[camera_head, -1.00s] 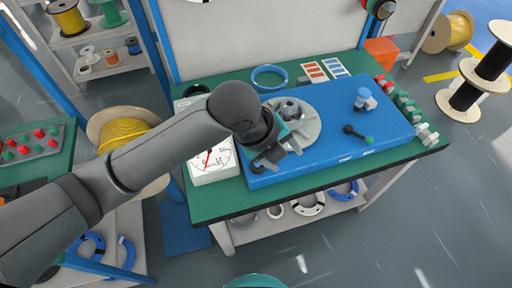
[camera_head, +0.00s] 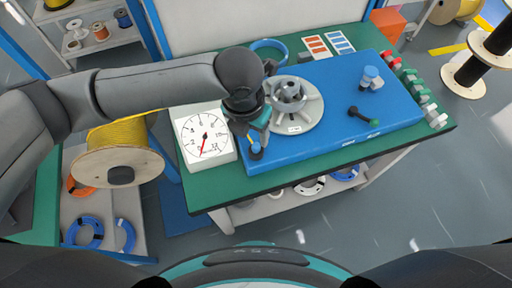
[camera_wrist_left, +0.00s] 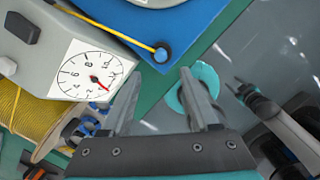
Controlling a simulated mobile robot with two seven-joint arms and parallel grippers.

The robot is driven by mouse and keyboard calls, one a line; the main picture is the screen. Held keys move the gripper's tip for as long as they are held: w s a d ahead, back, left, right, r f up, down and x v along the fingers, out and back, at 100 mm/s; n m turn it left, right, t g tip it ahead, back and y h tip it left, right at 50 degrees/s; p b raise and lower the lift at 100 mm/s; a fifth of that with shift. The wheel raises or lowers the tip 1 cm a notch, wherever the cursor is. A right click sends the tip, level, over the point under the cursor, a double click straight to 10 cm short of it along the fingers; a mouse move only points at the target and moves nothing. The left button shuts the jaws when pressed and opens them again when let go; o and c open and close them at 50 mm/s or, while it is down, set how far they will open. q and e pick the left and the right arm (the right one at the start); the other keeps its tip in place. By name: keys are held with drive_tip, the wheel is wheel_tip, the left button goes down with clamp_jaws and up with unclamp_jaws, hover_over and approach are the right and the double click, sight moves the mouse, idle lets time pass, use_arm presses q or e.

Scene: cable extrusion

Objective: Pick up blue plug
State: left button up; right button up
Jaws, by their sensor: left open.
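The blue plug (camera_head: 256,152) is a small round blue piece at the front left corner of the blue board (camera_head: 330,135). In the left wrist view the plug (camera_wrist_left: 162,53) sits at the end of a yellow cable (camera_wrist_left: 112,31), by the board's edge. My left gripper (camera_head: 256,140) points down just above the plug in the head view. In the left wrist view its two fingers (camera_wrist_left: 158,84) are spread and empty, with the plug beyond their tips. A dark pronged part at the right of that view (camera_wrist_left: 243,92) looks like my right gripper; its jaw state is unclear.
A white dial gauge (camera_head: 204,137) stands left of the board. A grey round fixture (camera_head: 292,105) is close behind my left gripper. A blue-topped fitting (camera_head: 370,77) and a black-and-green lever (camera_head: 364,115) are on the board's right. A yellow cable spool (camera_head: 118,160) stands left of the table.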

sight(255, 146)
use_arm(q)
drive_tip(key=f, duration=0.2)
drive_tip(key=f+b, duration=0.1)
drive_tip(key=f, duration=0.2)
drive_tip(key=w+f, duration=0.1)
drive_tip(key=f, duration=0.1)
drive_tip(key=shift+w+d+f, duration=0.1)
drive_tip(key=shift+d+f, duration=0.05)
drive_tip(key=shift+d, duration=0.25)
drive_tip(key=shift+c, duration=0.2)
clamp_jaws()
